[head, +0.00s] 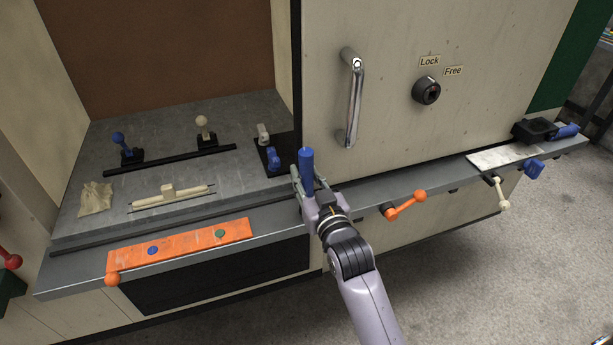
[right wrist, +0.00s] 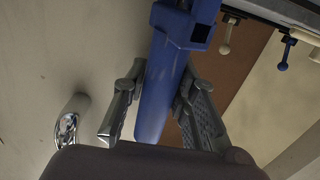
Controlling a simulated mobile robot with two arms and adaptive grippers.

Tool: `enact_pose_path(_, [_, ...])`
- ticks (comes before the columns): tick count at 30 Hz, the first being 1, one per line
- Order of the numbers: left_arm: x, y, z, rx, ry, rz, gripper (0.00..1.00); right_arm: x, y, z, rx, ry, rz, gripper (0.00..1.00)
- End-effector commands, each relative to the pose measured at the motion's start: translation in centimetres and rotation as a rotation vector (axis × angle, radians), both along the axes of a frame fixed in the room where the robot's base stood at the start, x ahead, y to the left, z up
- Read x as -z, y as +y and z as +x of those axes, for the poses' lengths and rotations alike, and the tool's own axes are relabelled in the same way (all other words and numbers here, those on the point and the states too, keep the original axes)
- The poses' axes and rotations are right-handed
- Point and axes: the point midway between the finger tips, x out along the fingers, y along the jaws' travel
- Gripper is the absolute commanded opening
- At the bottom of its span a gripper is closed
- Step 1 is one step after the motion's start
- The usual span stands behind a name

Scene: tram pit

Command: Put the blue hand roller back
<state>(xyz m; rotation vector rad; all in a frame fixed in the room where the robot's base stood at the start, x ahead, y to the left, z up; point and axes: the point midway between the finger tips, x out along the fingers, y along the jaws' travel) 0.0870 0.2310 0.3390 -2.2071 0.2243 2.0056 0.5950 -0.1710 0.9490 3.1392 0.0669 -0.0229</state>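My right gripper (head: 311,186) is at the front edge of the grey bench, just left of the door with the metal handle. Its fingers are around a blue tool, seemingly the blue hand roller (head: 306,161), whose blue cylinder stands up above them. In the right wrist view the blue piece (right wrist: 158,95) lies between the two fingers of my right gripper (right wrist: 160,105), and a boxy blue end with a square opening shows at the top. The roller's other end is hidden in the head view. My left gripper is out of view.
The grey bench (head: 150,185) holds a black plate (head: 287,147) with a white and a blue knob, levers, a cream roller-like tool (head: 170,195) and a cloth (head: 96,198). An orange strip (head: 185,244) lies in front. A black holder (head: 534,130) with a blue handle is far right.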

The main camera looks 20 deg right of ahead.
Motion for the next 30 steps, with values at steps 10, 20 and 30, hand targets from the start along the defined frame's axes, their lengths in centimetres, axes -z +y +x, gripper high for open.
enact_pose_path(10, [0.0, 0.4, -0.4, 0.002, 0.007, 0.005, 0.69, 0.0, 0.0, 0.0, 0.000, -0.001, 0.000, 0.43])
enact_pose_path(20, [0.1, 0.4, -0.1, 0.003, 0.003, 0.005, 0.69, -0.2, -0.1, -1.1, 0.000, 0.001, 0.000, 0.43])
enact_pose_path(30, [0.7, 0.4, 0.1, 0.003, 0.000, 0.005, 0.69, -0.3, -0.4, -8.3, -0.001, 0.002, -0.001, 0.43])
